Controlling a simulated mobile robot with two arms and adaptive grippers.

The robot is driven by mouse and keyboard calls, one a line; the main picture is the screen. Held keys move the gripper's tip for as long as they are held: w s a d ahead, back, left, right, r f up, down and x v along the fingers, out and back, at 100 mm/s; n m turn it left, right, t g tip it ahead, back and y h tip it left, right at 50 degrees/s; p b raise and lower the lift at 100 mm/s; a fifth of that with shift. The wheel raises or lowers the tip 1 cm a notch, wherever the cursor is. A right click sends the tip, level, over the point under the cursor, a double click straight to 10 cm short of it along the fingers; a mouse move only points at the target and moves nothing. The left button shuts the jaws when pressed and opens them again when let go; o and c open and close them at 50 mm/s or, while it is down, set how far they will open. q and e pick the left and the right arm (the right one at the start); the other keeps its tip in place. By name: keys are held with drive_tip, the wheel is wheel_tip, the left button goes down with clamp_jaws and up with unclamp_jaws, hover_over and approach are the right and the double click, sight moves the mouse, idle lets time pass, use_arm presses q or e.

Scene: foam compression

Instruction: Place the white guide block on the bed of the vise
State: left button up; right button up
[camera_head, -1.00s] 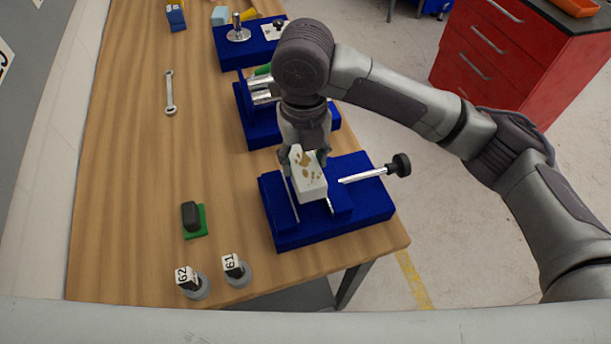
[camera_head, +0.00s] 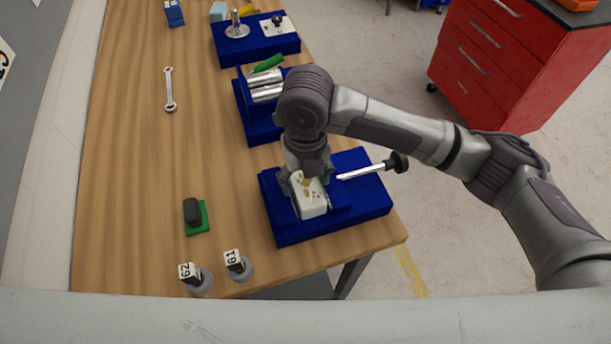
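The white guide block (camera_head: 312,203), with brown patches on its top, is at the blue vise (camera_head: 290,232), low between its jaws. Whether its underside touches the bed is hidden. My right gripper (camera_head: 307,178) points down at the far end of the block, with its fingers around that end. The fingertips are partly hidden, but it appears shut on the block. The vise's screw handle with a black knob (camera_head: 398,162) sticks out to the right. My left gripper is not in view.
Blue fixtures with metal cylinders (camera_head: 265,85) and a metal post (camera_head: 237,24) stand behind the vise.

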sight(305, 183)
drive_tip(key=shift+o, duration=0.2)
drive_tip(key=shift+r, duration=0.25)
wheel_tip(305, 183, up, 12)
drive_tip(key=b, duration=0.1)
drive_tip(key=shift+f, duration=0.15)
idle(0.5)
